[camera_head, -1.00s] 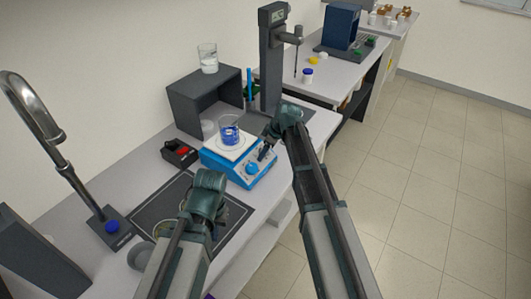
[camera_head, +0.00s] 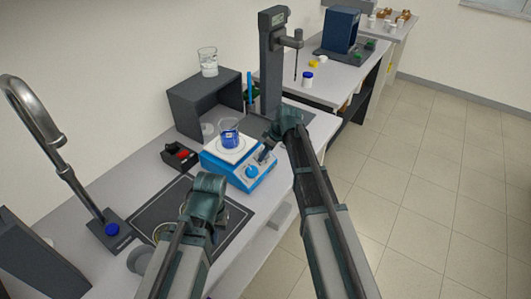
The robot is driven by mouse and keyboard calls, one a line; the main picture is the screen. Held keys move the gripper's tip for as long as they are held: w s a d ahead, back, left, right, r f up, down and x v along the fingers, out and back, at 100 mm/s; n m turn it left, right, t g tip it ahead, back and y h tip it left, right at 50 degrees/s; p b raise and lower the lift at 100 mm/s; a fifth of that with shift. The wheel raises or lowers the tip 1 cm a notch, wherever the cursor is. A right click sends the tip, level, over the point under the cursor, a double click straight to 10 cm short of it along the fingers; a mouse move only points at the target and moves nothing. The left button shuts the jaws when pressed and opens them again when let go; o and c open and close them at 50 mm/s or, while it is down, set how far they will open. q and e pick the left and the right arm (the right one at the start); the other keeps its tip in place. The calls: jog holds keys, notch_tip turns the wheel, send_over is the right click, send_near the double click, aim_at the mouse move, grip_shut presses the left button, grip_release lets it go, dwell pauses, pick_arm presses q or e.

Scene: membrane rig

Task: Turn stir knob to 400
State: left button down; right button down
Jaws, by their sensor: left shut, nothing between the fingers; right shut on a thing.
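A blue hotplate stirrer (camera_head: 226,169) with a white top stands on the bench, with a glass beaker of blue liquid (camera_head: 231,139) on it. One blue knob (camera_head: 252,172) shows on its front face. My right gripper (camera_head: 265,156) is at the right part of the front face, shut on what appears to be the stir knob, which the fingers hide. The knob's marks are too small to read. My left gripper (camera_head: 203,205) is over the dark mat in front of the stirrer; its fingertips are hidden behind its own wrist, and it holds nothing.
A dark mat (camera_head: 160,208) lies on the bench. A black box with a red part (camera_head: 179,156) stands left of the stirrer. A dark shelf (camera_head: 205,100) carries a beaker (camera_head: 208,61). A tall stand (camera_head: 271,60) rises behind. A tap (camera_head: 50,140) stands at left.

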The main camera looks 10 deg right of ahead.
jog(key=m, duration=0.4)
jog(key=shift+d+y, duration=0.1)
jog(key=shift+y, duration=0.3)
pick_arm(q)
jog(key=shift+f, duration=0.25)
pick_arm(e)
jog(key=m, duration=0.3)
jog(key=shift+f+m+g+y, duration=0.1)
jog(key=shift+m+g+y, duration=0.2)
jog(key=shift+g+y, duration=0.1)
pick_arm(q)
jog(key=shift+f+b, duration=0.4)
jog(key=shift+b, duration=0.25)
pick_arm(e)
jog(key=m, duration=0.4)
jog(key=shift+d+y, duration=0.1)
jog(key=shift+y, duration=0.2)
pick_arm(q)
jog(key=shift+f+b, duration=0.35)
jog(key=shift+b, duration=0.05)
pick_arm(e)
jog(key=m, duration=0.4)
jog(key=shift+y, duration=0.4)
jog(key=shift+m, duration=0.4)
jog(key=shift+c, duration=1.7)
grip_release()
jog(key=shift+d, duration=0.1)
